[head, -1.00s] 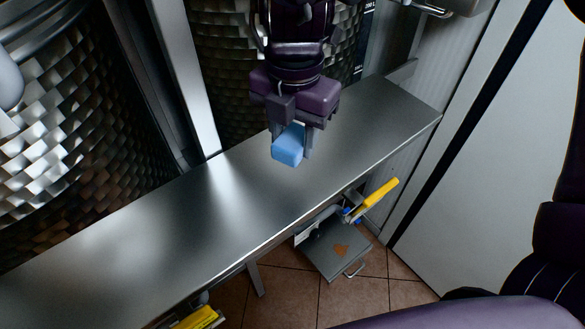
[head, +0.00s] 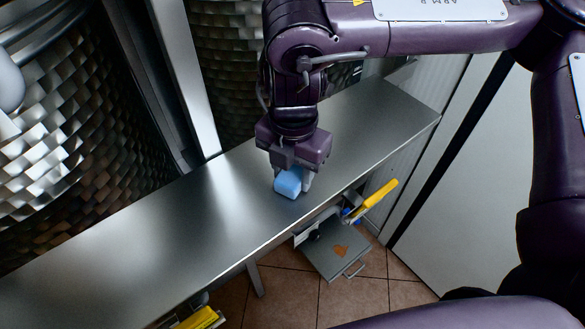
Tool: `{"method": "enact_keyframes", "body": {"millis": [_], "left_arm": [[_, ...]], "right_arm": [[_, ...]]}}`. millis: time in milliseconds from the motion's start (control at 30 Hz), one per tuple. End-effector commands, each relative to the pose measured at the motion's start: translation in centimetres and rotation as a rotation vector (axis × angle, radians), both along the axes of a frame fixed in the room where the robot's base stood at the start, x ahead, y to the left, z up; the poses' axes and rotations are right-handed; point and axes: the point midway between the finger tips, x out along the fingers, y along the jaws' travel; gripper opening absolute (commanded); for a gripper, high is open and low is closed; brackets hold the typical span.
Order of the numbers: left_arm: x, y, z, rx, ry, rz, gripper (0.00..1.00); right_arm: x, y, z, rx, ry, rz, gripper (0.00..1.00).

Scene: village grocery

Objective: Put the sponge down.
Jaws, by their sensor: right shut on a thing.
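The blue sponge (head: 288,184) is a small light-blue block at the metal bench, near the front edge. My right gripper (head: 294,177) points down from above and is shut on the sponge, with a finger showing at its right side. The sponge is at or very close to the bench top; I cannot tell whether it touches. The gripper body hides the sponge's upper back part. My left gripper is not in view.
The long steel bench (head: 150,235) is bare to the left of the sponge and toward the back right. Large dimpled metal tanks (head: 75,130) stand behind it. Below the front edge are a grey device with a yellow handle (head: 381,193) and a tiled floor (head: 290,290).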

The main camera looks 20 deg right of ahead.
Motion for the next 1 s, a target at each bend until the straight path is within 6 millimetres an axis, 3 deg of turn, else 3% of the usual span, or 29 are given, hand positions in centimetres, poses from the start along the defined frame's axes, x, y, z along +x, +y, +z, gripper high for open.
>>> {"method": "enact_keyframes", "body": {"millis": [33, 67, 200, 633, 1000], "left_arm": [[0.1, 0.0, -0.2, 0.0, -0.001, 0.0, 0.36], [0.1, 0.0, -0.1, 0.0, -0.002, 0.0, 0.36], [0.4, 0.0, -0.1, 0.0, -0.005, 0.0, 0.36], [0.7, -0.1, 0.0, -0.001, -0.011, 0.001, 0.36], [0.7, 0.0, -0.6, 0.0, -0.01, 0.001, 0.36]], "right_arm": [[0.0, 0.0, -0.3, 0.0, 0.001, 0.0, 0.22], [0.0, 0.0, -0.2, 0.0, 0.001, 0.0, 0.43], [0.0, 0.0, -0.2, 0.0, 0.0, 0.0, 0.61], [0.1, 0.0, 0.8, 0.0, -0.004, 0.0, 0.62], [0.3, -0.1, 7.5, -0.001, -0.008, -0.001, 0.62]]}}
